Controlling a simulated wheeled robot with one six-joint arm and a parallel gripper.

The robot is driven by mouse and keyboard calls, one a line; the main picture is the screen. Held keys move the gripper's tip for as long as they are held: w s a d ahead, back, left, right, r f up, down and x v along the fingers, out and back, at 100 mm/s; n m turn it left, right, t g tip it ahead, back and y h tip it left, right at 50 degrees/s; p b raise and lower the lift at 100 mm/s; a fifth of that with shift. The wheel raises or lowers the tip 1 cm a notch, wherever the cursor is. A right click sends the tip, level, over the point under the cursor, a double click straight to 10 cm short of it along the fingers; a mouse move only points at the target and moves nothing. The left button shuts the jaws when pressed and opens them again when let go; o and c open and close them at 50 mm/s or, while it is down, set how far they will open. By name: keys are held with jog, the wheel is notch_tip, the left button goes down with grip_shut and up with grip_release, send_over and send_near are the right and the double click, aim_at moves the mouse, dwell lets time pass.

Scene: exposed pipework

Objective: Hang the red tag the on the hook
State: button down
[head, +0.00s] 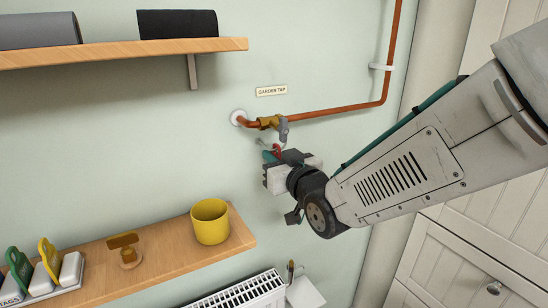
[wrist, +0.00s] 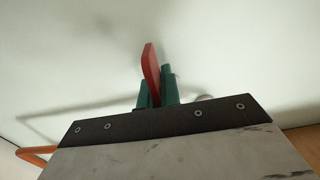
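My gripper (head: 271,154) is up near the wall, just below the brass valve (head: 268,122) with its grey handle. In the wrist view its green fingers (wrist: 157,92) are closed around the red tag (wrist: 151,68), which stands up edge-on between them. A small piece of the red tag (head: 277,150) also shows in the head view at the fingertips. A hook cannot be clearly made out; a small thin dark shape (head: 261,142) shows just above the fingers. I cannot tell whether the tag touches anything on the wall.
A copper pipe (head: 345,109) runs right from the valve, then up. A "GARDEN TAP" label (head: 271,91) is above. A radiator (head: 240,292) is below.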

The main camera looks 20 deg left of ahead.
jog(key=c, duration=1.5)
grip_release()
jog(key=shift+c, duration=0.2)
jog(key=v, duration=0.8)
jog(key=s+d+f+g+h, duration=0.1)
jog(key=d+f+g+h, duration=0.3)
jog(key=f, duration=0.5)
jog(key=s+d+f+m+g+h, duration=0.1)
jog(key=s+d+f+m+h, duration=0.1)
jog(key=d+h, duration=0.5)
jog(key=s+d+r+m+g+h, duration=0.1)
jog(key=s+d+r+m, duration=0.1)
jog(key=s+d, duration=0.4)
jog(key=s+d+r+m+g+h, duration=0.1)
jog(key=s+d, duration=0.5)
jog(key=d, duration=0.8)
jog(key=s+d+r+m+g, duration=0.3)
jog(key=s+d+r+m, duration=0.1)
jog(key=d, duration=0.6)
jog(key=shift+s+r+m+h, duration=0.4)
jog(key=shift+s+m, duration=0.1)
jog(key=shift+s, duration=0.55)
